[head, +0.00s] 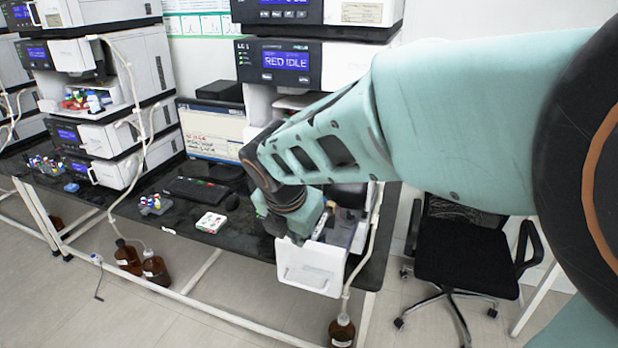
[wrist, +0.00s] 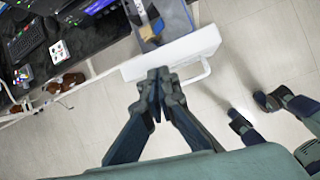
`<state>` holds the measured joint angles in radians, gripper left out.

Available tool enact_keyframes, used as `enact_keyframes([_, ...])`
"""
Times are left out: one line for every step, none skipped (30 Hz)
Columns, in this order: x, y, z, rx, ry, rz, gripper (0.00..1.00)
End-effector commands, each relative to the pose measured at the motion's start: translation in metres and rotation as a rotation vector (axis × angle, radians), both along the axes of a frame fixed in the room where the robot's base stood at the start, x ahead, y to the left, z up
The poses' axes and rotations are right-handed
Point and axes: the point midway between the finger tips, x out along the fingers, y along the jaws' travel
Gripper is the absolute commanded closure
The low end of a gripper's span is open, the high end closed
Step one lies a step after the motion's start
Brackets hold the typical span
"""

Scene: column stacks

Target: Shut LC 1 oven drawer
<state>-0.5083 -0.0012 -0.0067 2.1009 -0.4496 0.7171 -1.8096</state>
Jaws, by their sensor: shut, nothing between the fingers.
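The white oven drawer (head: 311,268) stands pulled out from the bottom of the right-hand instrument stack, past the bench's front edge. Its front panel has a moulded handle. In the wrist view, the drawer front (wrist: 190,48) lies just beyond my fingertips, with the handle loop at its right part. The open drawer interior holds a blue-grey tray with a tan item. My gripper (wrist: 158,74) is shut and empty, its tips close to the outer face of the drawer front; I cannot tell whether they touch. In the head view, my arm hides most of the stack's lower units and the fingers.
A keyboard (head: 196,191), a vial rack (head: 155,204) and a white box (head: 211,222) lie on the black bench left of the drawer. A white tube hangs right of the drawer to a brown bottle (head: 342,330). A black office chair (head: 462,248) stands at right.

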Motion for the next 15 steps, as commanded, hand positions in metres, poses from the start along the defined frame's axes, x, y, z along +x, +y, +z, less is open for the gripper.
enact_keyframes([-0.015,0.003,-0.005,-0.043,0.044,0.053,1.00])
enact_keyframes([-0.022,0.004,-0.009,-0.063,0.066,0.081,1.00])
enact_keyframes([-0.030,0.005,-0.012,-0.085,0.089,0.110,1.00])
enact_keyframes([-0.034,0.005,-0.014,-0.098,0.103,0.128,1.00])
enact_keyframes([-0.038,0.006,-0.016,-0.107,0.114,0.140,1.00])
enact_keyframes([-0.040,0.006,-0.017,-0.116,0.122,0.153,1.00])
enact_keyframes([-0.041,0.006,-0.019,-0.120,0.126,0.157,1.00])
enact_keyframes([-0.042,0.006,-0.020,-0.121,0.127,0.160,1.00])
enact_keyframes([-0.041,0.006,-0.021,-0.121,0.128,0.161,1.00])
enact_keyframes([-0.041,0.006,-0.023,-0.121,0.128,0.161,1.00])
enact_keyframes([-0.040,0.005,-0.024,-0.121,0.127,0.160,1.00])
enact_keyframes([-0.039,0.005,-0.027,-0.120,0.127,0.159,1.00])
enact_keyframes([-0.039,0.005,-0.029,-0.120,0.127,0.159,1.00])
enact_keyframes([-0.038,0.005,-0.032,-0.120,0.127,0.159,1.00])
enact_keyframes([-0.037,0.004,-0.035,-0.120,0.127,0.158,1.00])
